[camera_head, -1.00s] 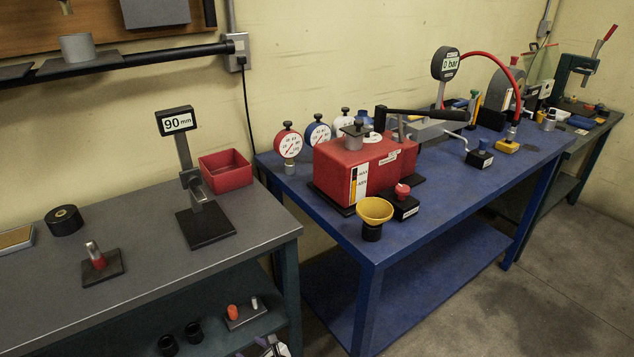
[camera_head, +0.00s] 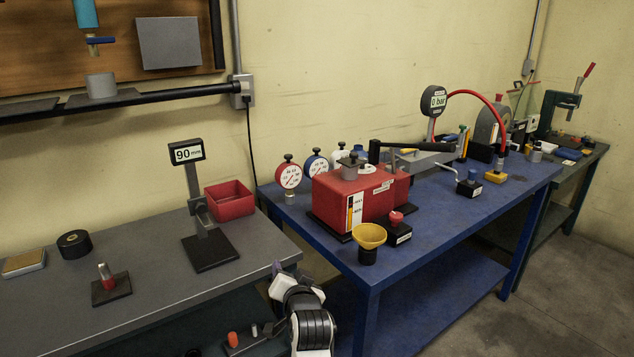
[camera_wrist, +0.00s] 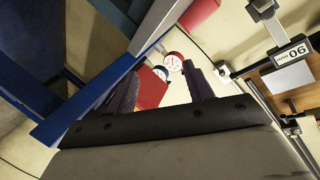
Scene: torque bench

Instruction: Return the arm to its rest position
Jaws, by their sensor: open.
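My arm (camera_head: 308,318) shows at the bottom middle of the head view, in front of the gap between the grey bench and the blue bench. My gripper's fingers are hard to make out there. In the wrist view my gripper (camera_wrist: 165,88) is open, its two dark fingers apart with nothing between them. Beyond the fingers, the wrist view shows the red pump box and a red-rimmed gauge (camera_wrist: 173,61) in the distance.
The blue bench (camera_head: 450,222) holds the red pump box (camera_head: 350,196), a yellow funnel (camera_head: 369,235) and gauges. The grey bench (camera_head: 150,262) holds a 90 mm display stand (camera_head: 187,152) and a red bin (camera_head: 229,199). Open floor (camera_head: 540,300) lies at the right.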

